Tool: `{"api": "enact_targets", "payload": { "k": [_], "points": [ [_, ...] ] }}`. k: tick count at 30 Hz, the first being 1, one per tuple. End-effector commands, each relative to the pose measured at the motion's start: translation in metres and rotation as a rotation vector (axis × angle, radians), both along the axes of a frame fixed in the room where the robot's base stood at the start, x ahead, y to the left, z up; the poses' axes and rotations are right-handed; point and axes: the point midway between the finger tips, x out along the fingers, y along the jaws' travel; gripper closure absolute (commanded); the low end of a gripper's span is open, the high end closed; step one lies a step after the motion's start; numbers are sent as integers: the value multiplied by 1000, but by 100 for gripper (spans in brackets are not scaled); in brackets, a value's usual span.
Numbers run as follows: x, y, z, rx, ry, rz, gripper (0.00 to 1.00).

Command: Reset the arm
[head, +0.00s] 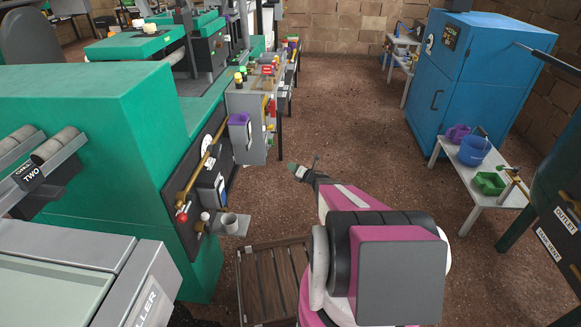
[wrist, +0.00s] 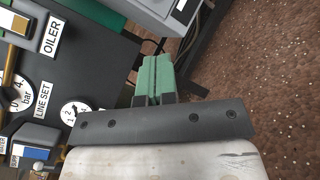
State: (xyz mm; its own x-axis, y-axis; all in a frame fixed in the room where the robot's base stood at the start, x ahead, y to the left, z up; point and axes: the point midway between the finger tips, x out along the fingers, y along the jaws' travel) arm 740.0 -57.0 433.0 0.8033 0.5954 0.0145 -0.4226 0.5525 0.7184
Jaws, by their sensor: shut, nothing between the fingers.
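My gripper (head: 293,168) is at the end of my pink and white arm in the head view, held over the open floor to the right of the green machine. In the wrist view its two green fingers (wrist: 157,75) are together, with nothing between them. The fingers point toward the grey box (wrist: 165,15) at the top of that view. Most of my arm behind the gripper is hidden by its own large pink and grey joint.
The green machine (head: 110,110) with its dark panel (head: 190,195) stands at left; a small shelf with a grey cup (head: 230,222) juts out. A slatted wooden platform (head: 272,280) lies below. A white table (head: 467,185) and blue cabinet (head: 470,80) stand right. The middle floor is clear.

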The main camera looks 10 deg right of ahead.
Motion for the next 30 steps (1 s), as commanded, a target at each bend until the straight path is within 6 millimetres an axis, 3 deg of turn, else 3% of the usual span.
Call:
{"api": "enact_targets", "payload": {
  "k": [10, 19, 25, 30],
  "points": [
    [4, -3, 11, 40, 57, -72, 100],
    [10, -26, 54, 330, 359, -458, 100],
    [-12, -40, 75, 636, 601, -780, 100],
    [-50, -40, 86, 917, 801, -1054, 100]
  ]
}}
